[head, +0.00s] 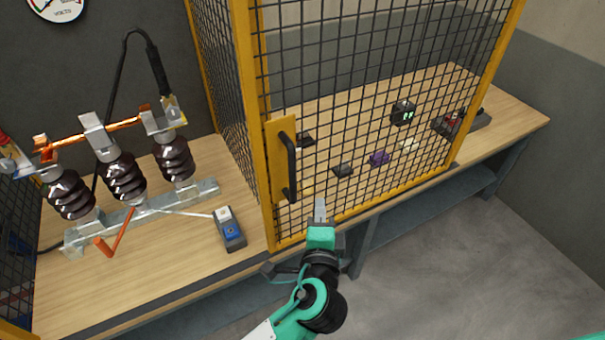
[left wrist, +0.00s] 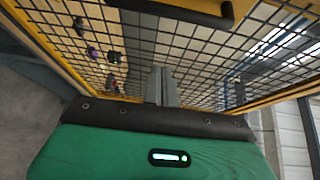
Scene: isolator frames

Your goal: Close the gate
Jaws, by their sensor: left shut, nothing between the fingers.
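The gate (head: 360,110) is a yellow-framed black mesh panel in the head view. A black bar handle (head: 290,165) sits on a yellow plate at its left edge. That edge stands close beside the yellow post of a side mesh panel; I cannot tell whether a gap remains. My left gripper (head: 320,208) is shut and empty, low and to the right of the handle, apart from it. In the left wrist view its fingers (left wrist: 163,86) point toward the mesh, with the handle (left wrist: 180,12) at the top edge. My right gripper is out of view.
A wooden bench (head: 180,260) runs behind the gate. Dark ribbed insulators (head: 122,178) and a blue-grey meter (head: 229,230) stand on its left part. Small items, including a purple one (head: 380,158), lie behind the mesh. The grey floor (head: 480,260) at right is clear.

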